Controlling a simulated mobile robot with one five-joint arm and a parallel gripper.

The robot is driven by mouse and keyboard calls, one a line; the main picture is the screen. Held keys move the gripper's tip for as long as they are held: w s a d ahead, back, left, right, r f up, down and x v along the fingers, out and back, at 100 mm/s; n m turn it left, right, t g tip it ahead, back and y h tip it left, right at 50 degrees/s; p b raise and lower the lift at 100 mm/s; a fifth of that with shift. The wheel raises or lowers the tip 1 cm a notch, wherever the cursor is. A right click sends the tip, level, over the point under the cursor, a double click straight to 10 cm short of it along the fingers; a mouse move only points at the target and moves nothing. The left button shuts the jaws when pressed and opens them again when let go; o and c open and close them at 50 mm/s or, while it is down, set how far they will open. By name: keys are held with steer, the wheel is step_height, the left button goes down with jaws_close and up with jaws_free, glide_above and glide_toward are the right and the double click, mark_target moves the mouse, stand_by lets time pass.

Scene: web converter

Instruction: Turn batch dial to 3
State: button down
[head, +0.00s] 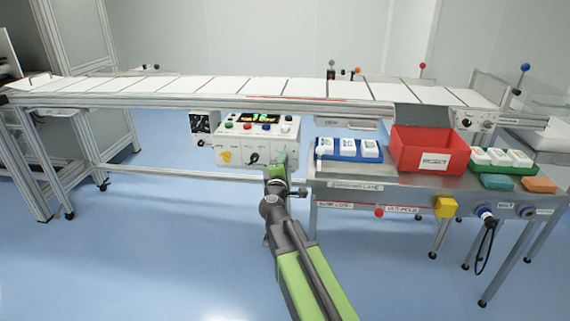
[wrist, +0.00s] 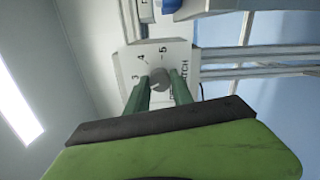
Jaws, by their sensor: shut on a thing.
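The batch dial (wrist: 159,78) is a round grey knob on a pale panel face in the wrist view. The numbers 3, 4 and 5 and part of a word ending in "TCH" are printed around it. My gripper (wrist: 162,88) has its two green fingers on either side of the dial, shut on it. I cannot tell clearly which number the dial points at. In the head view my gripper (head: 278,162) is at the right end of the control box (head: 240,147) front, and it hides the dial there.
The control box also carries a yellow switch (head: 225,156), a black knob (head: 253,157) and several buttons on top. A steel table with a blue tray (head: 346,157) and a red bin (head: 405,160) stands close at right. The conveyor (head: 200,98) runs behind. Floor at left is clear.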

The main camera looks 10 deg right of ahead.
steer(key=shift+d+m, duration=0.15)
steer(key=shift+m, duration=2.15)
steer(key=c, duration=1.1)
jaws_free()
